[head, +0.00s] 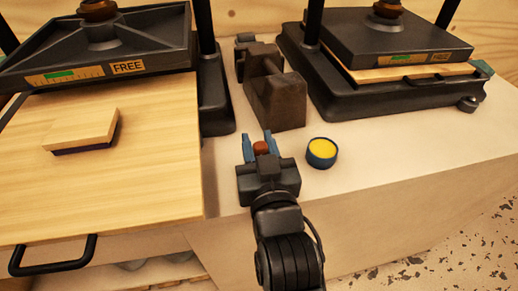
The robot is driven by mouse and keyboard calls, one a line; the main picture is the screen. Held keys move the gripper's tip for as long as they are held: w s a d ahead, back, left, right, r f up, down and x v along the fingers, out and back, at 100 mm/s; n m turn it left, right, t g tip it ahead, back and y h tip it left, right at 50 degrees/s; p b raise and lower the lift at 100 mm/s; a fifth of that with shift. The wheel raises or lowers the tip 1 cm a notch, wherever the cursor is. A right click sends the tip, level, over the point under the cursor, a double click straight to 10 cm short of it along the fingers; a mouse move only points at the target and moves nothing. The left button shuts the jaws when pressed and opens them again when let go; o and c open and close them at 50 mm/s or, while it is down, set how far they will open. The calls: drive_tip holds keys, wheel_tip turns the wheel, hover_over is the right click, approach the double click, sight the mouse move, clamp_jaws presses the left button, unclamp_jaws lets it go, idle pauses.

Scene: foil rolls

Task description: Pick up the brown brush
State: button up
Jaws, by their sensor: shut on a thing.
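My gripper (258,142) is at the middle of the light worktop, with its blue fingers pointing away from me. It is shut on a small reddish-brown thing, which I take to be the brown brush (261,148). Only its rounded brown top shows between the fingers. The rest is hidden by the gripper body, and I cannot tell whether it touches the worktop.
A round blue tin (322,154) with yellow contents stands just right of my gripper. A dark brown block-like stand (274,98) is behind it. Black presses stand left (98,50) and right (400,105). A pale block (82,130) lies on the left board (120,195).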

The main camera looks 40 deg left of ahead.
drive_tip(key=shift+r, duration=0.45)
drive_tip(key=w+d+r+b, duration=0.1)
drive_tip(key=w+d+r, duration=0.1)
drive_tip(key=d+r, duration=0.7)
drive_tip(key=shift+w+d+r, duration=0.35)
drive_tip(key=shift+w+d, duration=0.05)
drive_tip(key=shift+d, duration=0.75)
